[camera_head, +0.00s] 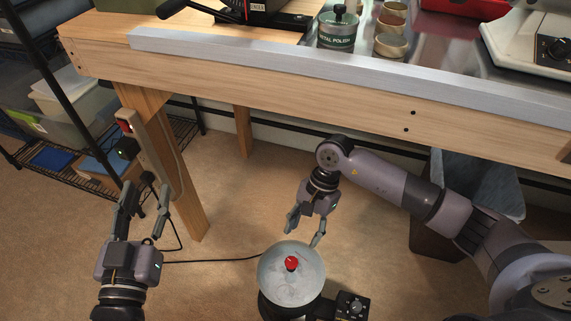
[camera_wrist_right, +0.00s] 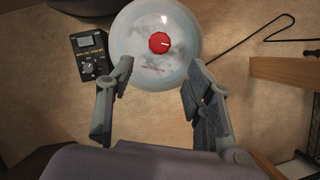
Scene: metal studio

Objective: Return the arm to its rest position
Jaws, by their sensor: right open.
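My right arm reaches in from the right of the head view, in front of the wooden bench. Its gripper (camera_head: 303,236) points down, with its fingers apart and nothing between them. In the right wrist view the same open gripper (camera_wrist_right: 161,72) has its two fingers either side of clear space. My left gripper (camera_head: 146,190) is at the lower left of the head view, pointing up the picture, with its fingers spread and empty.
A round pale bowl-like machine (camera_head: 290,286) with a red knob (camera_head: 291,263) is below my right gripper, beside a black control box (camera_head: 350,306). The bench (camera_head: 290,98) spans the top. A wire shelf (camera_head: 58,158) stands left. A dark bin (camera_head: 476,182) is behind my right arm.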

